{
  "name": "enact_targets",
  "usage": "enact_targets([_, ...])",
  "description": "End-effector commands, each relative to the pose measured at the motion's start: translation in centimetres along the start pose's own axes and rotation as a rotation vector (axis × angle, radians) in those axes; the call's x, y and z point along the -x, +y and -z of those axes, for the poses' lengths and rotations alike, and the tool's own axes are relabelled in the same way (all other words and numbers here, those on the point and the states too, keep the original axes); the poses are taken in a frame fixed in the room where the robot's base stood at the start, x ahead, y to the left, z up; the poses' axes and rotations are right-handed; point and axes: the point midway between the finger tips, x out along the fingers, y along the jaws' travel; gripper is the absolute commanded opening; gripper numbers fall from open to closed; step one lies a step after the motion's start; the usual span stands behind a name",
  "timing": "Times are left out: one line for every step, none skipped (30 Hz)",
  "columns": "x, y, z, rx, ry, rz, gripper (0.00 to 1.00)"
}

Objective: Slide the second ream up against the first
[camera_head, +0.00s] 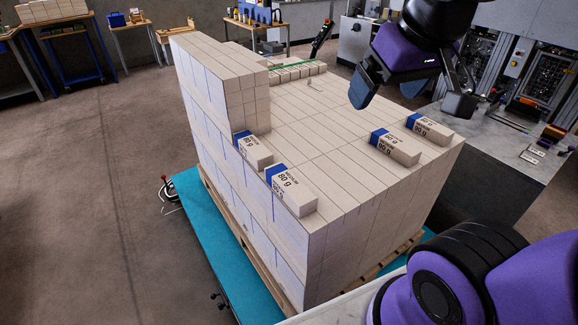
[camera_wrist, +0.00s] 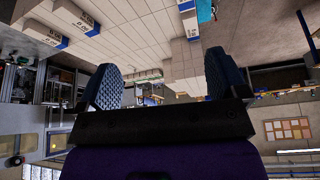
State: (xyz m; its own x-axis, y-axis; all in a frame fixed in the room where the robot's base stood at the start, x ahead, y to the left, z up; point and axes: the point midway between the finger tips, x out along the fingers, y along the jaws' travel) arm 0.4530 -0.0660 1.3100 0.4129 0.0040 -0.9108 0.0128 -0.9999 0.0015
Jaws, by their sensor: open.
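Four-sided white reams with blue ends and "80 g" labels lie in two pairs on top of the pale stack (camera_head: 330,135). In the left pair, one ream (camera_head: 256,152) lies by the taller block and another (camera_head: 293,190) lies nearer the front corner. In the right pair, one ream (camera_head: 396,147) lies beside another (camera_head: 429,129), with a gap between them. Which are first and second I cannot tell. My gripper (camera_head: 411,95) is open and empty above the stack, behind the right pair. The wrist view shows its spread fingers (camera_wrist: 163,82) and the right pair (camera_wrist: 42,33) at upper left.
A taller block of reams (camera_head: 222,85) rises at the stack's left back. A green strip (camera_head: 292,66) lies along the back. The stack stands on a wooden pallet (camera_head: 385,265) over a teal platform (camera_head: 205,235). A grey cabinet (camera_head: 500,170) stands right of it. The middle of the top is clear.

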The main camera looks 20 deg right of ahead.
Motion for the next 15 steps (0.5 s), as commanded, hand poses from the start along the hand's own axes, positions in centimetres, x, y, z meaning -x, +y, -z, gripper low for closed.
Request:
enact_targets([-0.8,-0.1,0.7,0.006,-0.019,0.001,0.92])
enact_targets([-1.2,-0.2,1.1,0.009,-0.029,0.001,0.92])
enact_targets([-1.8,-0.3,1.6,0.014,-0.04,0.002,0.92])
enact_targets([-2.2,-0.4,2.1,0.017,-0.048,0.002,0.92])
enact_targets([-2.7,-0.5,2.5,0.021,-0.056,0.003,0.92])
enact_targets([-3.3,-0.6,3.0,0.025,-0.068,0.003,0.92])
enact_targets([-3.8,-0.7,3.3,0.029,-0.076,0.004,0.92])
enact_targets([-4.3,-0.7,3.7,0.032,-0.084,0.004,0.92])
enact_targets([-5.0,-0.9,4.1,0.037,-0.096,0.005,0.92])
enact_targets([-5.5,-1.0,4.5,0.041,-0.104,0.006,0.92])
enact_targets([-6.0,-1.1,4.8,0.045,-0.112,0.007,0.92])
enact_targets([-6.8,-1.2,5.3,0.049,-0.123,0.007,0.92])
enact_targets([-7.3,-1.3,5.6,0.053,-0.131,0.008,0.92])
enact_targets([-7.9,-1.4,5.8,0.056,-0.14,0.009,0.92])
enact_targets([-8.7,-1.6,6.2,0.061,-0.151,0.009,0.92])
